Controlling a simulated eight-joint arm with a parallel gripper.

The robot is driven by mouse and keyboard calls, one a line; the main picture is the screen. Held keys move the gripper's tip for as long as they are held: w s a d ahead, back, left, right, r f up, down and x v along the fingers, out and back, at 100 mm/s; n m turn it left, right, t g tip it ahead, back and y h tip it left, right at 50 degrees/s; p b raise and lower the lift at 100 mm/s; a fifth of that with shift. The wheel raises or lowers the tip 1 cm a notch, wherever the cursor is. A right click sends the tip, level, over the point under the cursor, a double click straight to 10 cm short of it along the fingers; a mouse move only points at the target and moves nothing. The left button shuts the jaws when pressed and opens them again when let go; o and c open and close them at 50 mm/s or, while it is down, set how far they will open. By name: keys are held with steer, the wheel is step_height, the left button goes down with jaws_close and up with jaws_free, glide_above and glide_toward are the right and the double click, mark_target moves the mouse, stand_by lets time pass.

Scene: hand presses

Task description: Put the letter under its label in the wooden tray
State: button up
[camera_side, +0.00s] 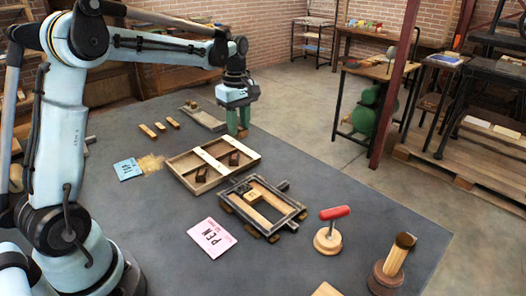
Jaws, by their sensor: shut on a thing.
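My gripper (238,129) has green fingers pointing down, just behind the far right corner of the wooden tray (184,181). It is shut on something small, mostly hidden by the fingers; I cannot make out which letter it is. The tray is shallow, with a pale strip across its middle. Two dark brown blocks lie in it, one in the near left part (202,174) and one in the right part (234,158). Label writing is too small to read from here.
A dark metal frame (281,226) with wooden pieces sits in front of the tray. A small pale tray (207,119) lies behind. A pink "PEN" card (211,238), a blue card (127,169), a red-handled tool (334,213) and a brush (396,258) stand around.

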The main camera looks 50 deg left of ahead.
glide_above(218, 151)
step_height(218, 151, down, 7)
steer(key=shift+f, duration=2.05)
steer(key=shift+f, duration=0.1)
steer(key=o, duration=1)
